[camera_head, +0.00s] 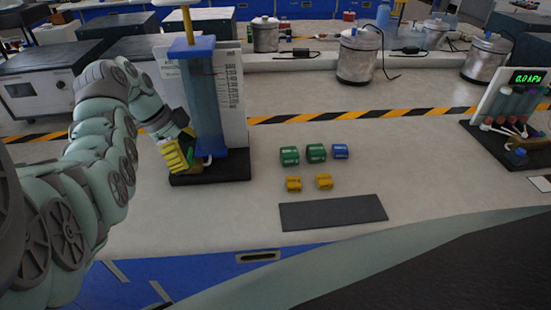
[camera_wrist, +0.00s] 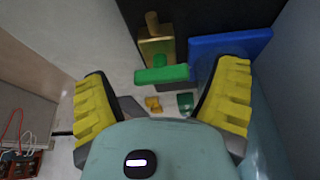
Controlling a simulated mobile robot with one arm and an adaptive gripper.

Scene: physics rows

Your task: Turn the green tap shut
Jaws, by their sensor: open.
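The green tap (camera_wrist: 163,74) shows in the wrist view as a flat green bar lying crosswise over a brass valve body (camera_wrist: 157,46). It sits at the foot of the blue column stand (camera_head: 205,105). My gripper (camera_head: 178,154) is at the left side of the stand's base in the head view and hides the tap there. In the wrist view my gripper's yellow fingers (camera_wrist: 163,82) are spread wide, one on each side of the green bar. Gaps show between the bar and both fingers. Nothing is held.
A blue block (camera_wrist: 230,45) is close beside the tap, near the right finger. Small green weights (camera_head: 290,155), a blue one (camera_head: 340,151) and yellow ones (camera_head: 294,184) stand right of the stand. A dark mat (camera_head: 333,212) lies in front. A pressure-display rig (camera_head: 515,105) stands far right.

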